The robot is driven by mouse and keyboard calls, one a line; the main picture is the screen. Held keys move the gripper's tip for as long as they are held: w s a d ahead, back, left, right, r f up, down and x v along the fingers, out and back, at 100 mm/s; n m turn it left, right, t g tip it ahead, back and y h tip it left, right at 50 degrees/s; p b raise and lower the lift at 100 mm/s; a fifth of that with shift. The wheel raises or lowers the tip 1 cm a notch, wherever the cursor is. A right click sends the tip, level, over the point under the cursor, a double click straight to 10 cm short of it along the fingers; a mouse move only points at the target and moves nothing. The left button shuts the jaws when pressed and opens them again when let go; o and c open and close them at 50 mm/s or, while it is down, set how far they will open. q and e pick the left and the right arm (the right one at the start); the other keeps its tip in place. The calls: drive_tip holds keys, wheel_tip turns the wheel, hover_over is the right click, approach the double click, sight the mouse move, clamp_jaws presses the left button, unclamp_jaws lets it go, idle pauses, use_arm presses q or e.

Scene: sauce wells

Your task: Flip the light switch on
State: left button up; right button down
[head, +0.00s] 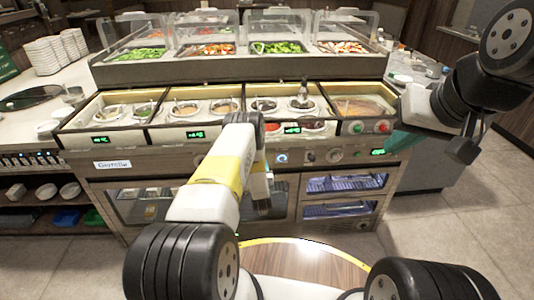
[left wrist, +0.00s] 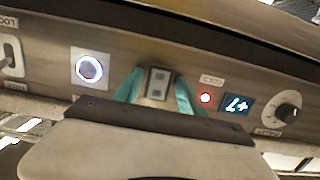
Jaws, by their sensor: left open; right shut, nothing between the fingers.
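A small dark rocker switch (left wrist: 158,82) on the steel control panel shows in the left wrist view. My left gripper (left wrist: 160,90) is open, with one teal finger on each side of the switch. I cannot tell whether the fingers touch it. My right gripper (head: 398,142) is shut and empty near the counter's right end.
The panel also carries a red light (left wrist: 206,98), a lit display (left wrist: 236,104) and a knob (left wrist: 287,110). Above it, the counter holds several sauce wells (head: 187,108) and trays of vegetables. A round wooden surface (head: 300,262) is in front. Open floor lies at right.

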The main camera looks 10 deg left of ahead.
use_arm(q)
drive_tip(key=v, duration=0.7)
drive_tip(key=shift+s, duration=0.3)
drive_tip(key=shift+d, duration=0.1)
